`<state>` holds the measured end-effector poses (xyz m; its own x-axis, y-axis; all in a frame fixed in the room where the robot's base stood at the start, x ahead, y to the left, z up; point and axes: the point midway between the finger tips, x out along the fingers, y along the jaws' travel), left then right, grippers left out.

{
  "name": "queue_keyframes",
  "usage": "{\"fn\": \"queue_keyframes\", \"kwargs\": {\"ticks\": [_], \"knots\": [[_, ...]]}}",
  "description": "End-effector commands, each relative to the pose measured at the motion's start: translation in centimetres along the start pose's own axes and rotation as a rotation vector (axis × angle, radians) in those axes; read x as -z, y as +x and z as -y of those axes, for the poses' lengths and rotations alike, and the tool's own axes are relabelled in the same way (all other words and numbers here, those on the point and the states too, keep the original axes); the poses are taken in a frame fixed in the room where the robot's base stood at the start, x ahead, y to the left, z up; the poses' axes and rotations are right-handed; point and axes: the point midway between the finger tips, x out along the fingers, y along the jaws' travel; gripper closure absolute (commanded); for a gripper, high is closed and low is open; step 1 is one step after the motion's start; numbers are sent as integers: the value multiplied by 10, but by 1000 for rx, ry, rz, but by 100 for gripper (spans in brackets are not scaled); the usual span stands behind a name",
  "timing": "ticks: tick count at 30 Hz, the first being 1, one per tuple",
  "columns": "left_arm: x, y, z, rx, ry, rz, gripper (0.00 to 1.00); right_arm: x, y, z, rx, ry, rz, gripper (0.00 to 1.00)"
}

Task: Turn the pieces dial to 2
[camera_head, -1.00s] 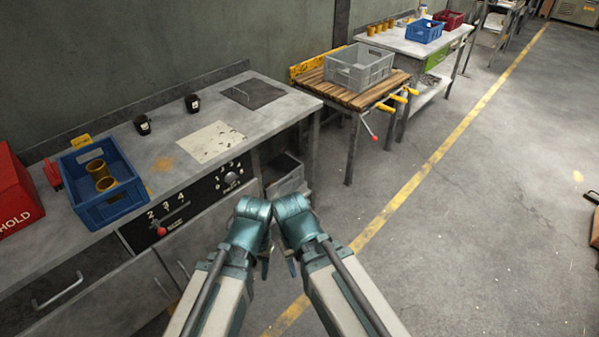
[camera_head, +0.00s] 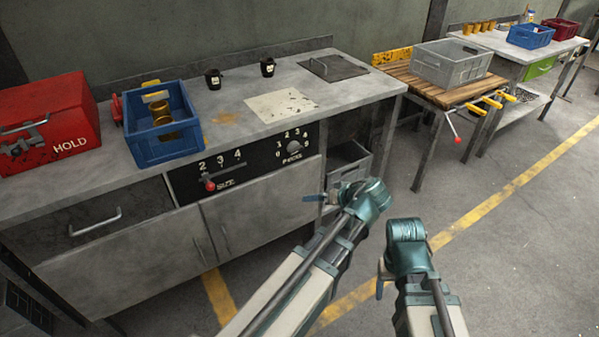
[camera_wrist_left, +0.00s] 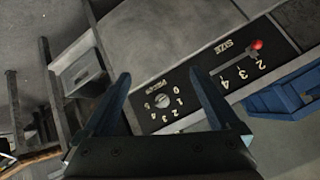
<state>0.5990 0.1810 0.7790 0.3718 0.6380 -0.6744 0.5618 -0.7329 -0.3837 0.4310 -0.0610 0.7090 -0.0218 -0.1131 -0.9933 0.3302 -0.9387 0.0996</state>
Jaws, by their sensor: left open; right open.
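The pieces dial (camera_head: 294,147) is a round grey knob on the black panel (camera_head: 250,165) at the bench front, ringed by white numbers 0 to 5. It also shows in the left wrist view (camera_wrist_left: 162,101), between my open fingers in the picture. I cannot tell which number it points to. My left gripper (camera_wrist_left: 160,75) is open and empty, apart from the dial; in the head view its hand is right of and below the panel. My right gripper (camera_head: 382,282) is open and empty, lower and farther right, away from the panel.
A size lever with a red knob (camera_head: 209,185) sits left of the dial. A blue crate (camera_head: 165,152) with brass cylinders, a red HOLD box (camera_head: 45,125) and two black cups are on the bench. An open grey drawer (camera_head: 350,165) lies right of the panel. The floor at right is clear.

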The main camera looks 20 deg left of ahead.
Motion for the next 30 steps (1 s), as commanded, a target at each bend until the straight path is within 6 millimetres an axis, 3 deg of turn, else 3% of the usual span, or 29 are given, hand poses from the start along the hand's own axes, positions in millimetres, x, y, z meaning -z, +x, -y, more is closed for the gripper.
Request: {"fn": "queue_keyframes", "kwargs": {"ticks": [1, 6, 12, 19, 30], "knots": [[0, 31, -15, 30, -73, -69, 5, 2, 38, 4, -1, -1, 0, 34], [36, 73, -28, 88, -316, -320, 5, 6, 97, 9, -2, -2, -1, 34], [68, 98, -43, 76, -515, -574, 5, 9, 149, 14, -4, -3, -1, 34], [89, 105, -52, 33, -622, -733, 5, 10, 176, 16, -5, -4, -1, 34], [96, 103, -53, 20, -641, -764, 5, 10, 177, 16, -6, -4, -1, 34]]}}
